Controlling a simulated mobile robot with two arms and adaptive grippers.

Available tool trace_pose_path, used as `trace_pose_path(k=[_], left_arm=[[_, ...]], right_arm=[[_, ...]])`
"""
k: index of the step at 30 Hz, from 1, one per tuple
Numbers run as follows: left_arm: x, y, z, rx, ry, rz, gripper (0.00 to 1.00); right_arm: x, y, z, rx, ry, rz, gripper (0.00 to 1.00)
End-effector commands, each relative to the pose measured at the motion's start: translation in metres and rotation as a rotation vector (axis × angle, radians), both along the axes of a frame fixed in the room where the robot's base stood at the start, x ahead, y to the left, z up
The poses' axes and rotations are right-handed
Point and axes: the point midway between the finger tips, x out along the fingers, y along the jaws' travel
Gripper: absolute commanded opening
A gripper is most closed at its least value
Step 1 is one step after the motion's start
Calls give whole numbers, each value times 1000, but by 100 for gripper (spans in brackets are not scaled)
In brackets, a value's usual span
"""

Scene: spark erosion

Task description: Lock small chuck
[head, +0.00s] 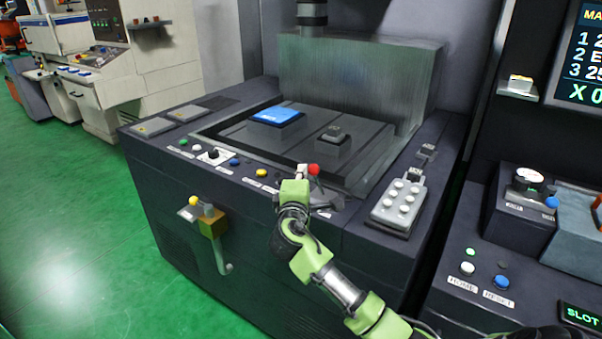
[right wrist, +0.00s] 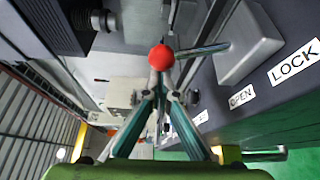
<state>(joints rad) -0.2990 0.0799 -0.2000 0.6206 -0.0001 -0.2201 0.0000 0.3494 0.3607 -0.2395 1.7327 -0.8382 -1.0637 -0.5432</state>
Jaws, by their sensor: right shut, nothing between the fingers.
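A lever with a red ball knob (head: 313,169) stands at the front edge of the machine's deck. In the right wrist view the red knob (right wrist: 161,57) ends a silver rod (right wrist: 202,50) that comes from a grey block (right wrist: 249,42). Labels OPEN (right wrist: 242,96) and LOCK (right wrist: 294,62) lie beside that block. My right gripper (head: 303,173) is shut and empty right by the knob. In the right wrist view its fingers (right wrist: 161,78) meet just below the knob; whether they touch it I cannot tell. My left gripper is not in view.
Behind the lever, the machine table carries a blue-topped block (head: 276,116) and a small grey block (head: 333,140). A row of buttons runs along the deck front. A panel with several white knobs (head: 398,203) lies to the right. Green floor (head: 90,240) is open at left.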

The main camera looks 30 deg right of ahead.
Motion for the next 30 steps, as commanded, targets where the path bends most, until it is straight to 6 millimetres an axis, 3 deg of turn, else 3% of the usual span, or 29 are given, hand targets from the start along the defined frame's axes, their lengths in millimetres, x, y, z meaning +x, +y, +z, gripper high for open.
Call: trace_pose_path(k=[17, 30], left_arm=[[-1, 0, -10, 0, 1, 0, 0], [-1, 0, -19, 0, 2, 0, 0]], right_arm=[[-8, -4, 4, 44, -105, -1, 0], [-34, -14, 11, 68, -156, -2, 0]])
